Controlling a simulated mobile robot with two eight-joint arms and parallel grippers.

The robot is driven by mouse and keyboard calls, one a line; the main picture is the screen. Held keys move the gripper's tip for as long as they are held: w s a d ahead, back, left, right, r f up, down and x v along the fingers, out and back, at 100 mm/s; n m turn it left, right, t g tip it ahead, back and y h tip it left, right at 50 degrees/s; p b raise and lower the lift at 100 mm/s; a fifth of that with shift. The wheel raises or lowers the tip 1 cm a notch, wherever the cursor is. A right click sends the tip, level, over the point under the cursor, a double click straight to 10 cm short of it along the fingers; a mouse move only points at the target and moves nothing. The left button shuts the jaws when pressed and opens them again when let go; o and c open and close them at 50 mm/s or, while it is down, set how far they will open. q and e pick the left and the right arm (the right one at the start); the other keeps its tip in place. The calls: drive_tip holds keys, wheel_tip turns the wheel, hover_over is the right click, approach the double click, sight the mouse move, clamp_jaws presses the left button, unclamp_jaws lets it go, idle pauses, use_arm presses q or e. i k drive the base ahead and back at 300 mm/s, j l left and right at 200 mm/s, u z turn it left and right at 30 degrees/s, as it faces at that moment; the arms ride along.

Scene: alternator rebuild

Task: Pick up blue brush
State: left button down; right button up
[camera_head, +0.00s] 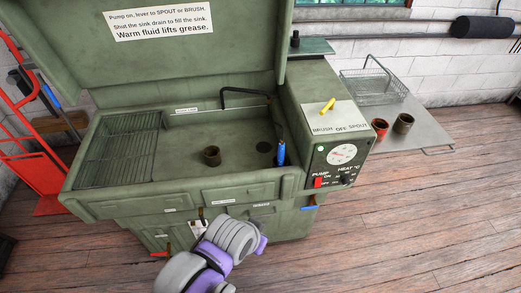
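The blue brush (281,153) stands roughly upright at the right end of the green parts washer's sink (190,140), close to its front wall. A black hose (277,122) runs down to the top of the brush. One of my arms, grey and purple, reaches in from the bottom of the picture in front of the washer. Its fingertips do not show, and no gripper can be made out.
A wire rack (118,147) covers the sink's left end. The raised lid (200,60) stands behind.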

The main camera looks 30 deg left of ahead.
sight(281, 147)
drive_tip(key=j+u, duration=0.1)
drive_tip(key=u, duration=0.75)
